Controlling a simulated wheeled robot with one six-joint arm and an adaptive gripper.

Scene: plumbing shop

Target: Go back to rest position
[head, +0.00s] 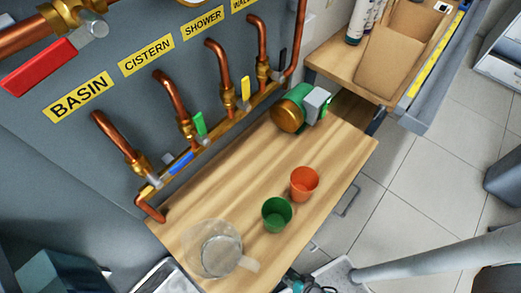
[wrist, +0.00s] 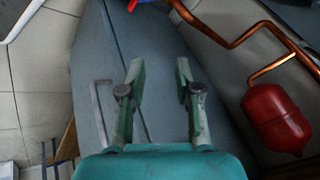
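My gripper (wrist: 160,95) shows in the wrist view, its two fingers apart with nothing between them. It hangs in front of a grey cabinet-like surface (wrist: 108,75). In the head view only a small part of my arm shows at the bottom edge, and the gripper's fingers cannot be made out there. On the wooden bench (head: 185,222) stand a clear jug (head: 212,248), a green cup (head: 277,214) and an orange cup (head: 304,183), apart from one another.
A copper manifold (head: 220,128) with coloured valve levers runs along the grey panel (head: 40,140). A green and brass pump (head: 292,112) sits at the bench's back. A cardboard box (head: 395,55) stands on the shelf. A red vessel (wrist: 278,128) and copper pipes flank my gripper's right. Tiled floor (head: 420,200) is open.

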